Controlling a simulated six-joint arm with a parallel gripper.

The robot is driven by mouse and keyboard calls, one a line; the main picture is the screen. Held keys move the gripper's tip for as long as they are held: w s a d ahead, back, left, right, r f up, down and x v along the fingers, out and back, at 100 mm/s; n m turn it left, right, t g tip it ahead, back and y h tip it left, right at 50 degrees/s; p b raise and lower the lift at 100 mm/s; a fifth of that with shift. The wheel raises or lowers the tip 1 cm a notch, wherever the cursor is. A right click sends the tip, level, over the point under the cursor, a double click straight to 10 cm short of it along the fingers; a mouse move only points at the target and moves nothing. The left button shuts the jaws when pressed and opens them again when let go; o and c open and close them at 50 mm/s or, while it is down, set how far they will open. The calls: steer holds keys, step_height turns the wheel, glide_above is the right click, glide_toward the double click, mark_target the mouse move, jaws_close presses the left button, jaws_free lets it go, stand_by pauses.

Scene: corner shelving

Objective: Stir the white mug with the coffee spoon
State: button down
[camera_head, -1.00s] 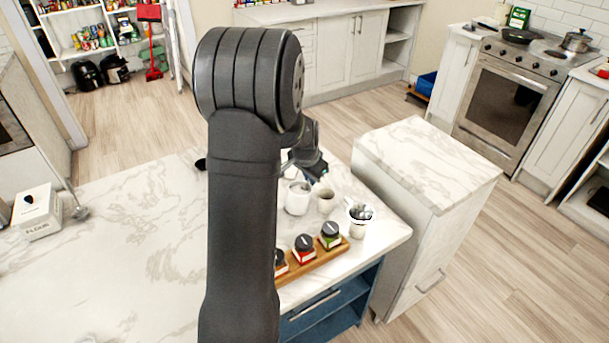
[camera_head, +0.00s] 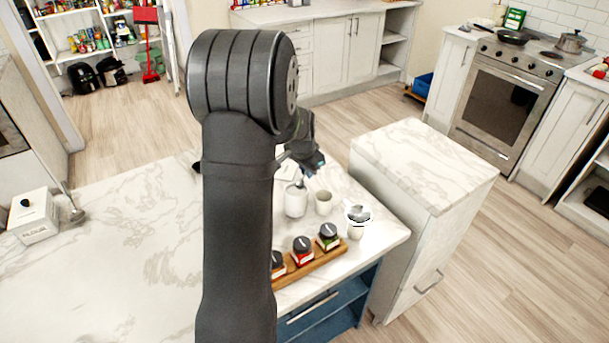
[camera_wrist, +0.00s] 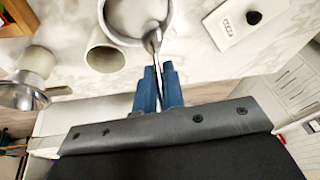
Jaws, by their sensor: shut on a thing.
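The white mug (camera_head: 296,203) stands upright on the marble counter, right of my arm in the head view. In the wrist view its round mouth (camera_wrist: 132,14) is at the top. My gripper (camera_wrist: 158,72), with blue fingers, is shut on the metal coffee spoon (camera_wrist: 152,42). The spoon's far end reaches over the mug's rim into its mouth. In the head view the spoon (camera_head: 299,184) shows small at the mug's top, below my gripper (camera_head: 308,172). How deep the spoon sits is hard to tell.
A smaller beige cup (camera_head: 323,205) stands close right of the mug. Beyond it is a cup (camera_head: 356,232) with metal utensils in its top. A wooden rack (camera_head: 312,266) with several jars lies at the counter's front edge.

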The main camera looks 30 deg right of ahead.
steer(key=shift+w+d+r, duration=0.1)
steer(key=shift+d+r, duration=0.45)
steer(key=shift+r, duration=0.5)
steer(key=shift+s+d+r, duration=0.1)
steer(key=shift+d+r, duration=0.45)
steer(key=shift+r, duration=0.5)
steer(key=shift+w+d+r, duration=0.1)
steer(key=shift+d+r, duration=0.45)
steer(key=shift+r, duration=0.5)
steer(key=shift+r, duration=2.5)
steer(key=shift+a, duration=0.1)
steer(key=w+a+f+n+y, duration=0.1)
steer(key=w+a+f+n, duration=0.15)
steer(key=a, duration=0.55)
steer(key=w+a+f+n+t+y, duration=0.1)
steer(key=w+a+f+n, duration=0.15)
steer(key=a, duration=0.45)
steer(key=w+a+f+n, duration=0.2)
steer(key=w+a+n, duration=0.1)
steer(key=a, duration=0.5)
steer(key=s+a+f+n+y, duration=0.1)
steer(key=a+f+n, duration=0.2)
steer(key=a, duration=0.7)
steer(key=s+a+f+n+y, duration=0.1)
steer(key=a+f+n, duration=0.2)
steer(key=a, duration=0.7)
steer(key=shift+a+n, duration=0.15)
steer(key=shift+n, duration=0.25)
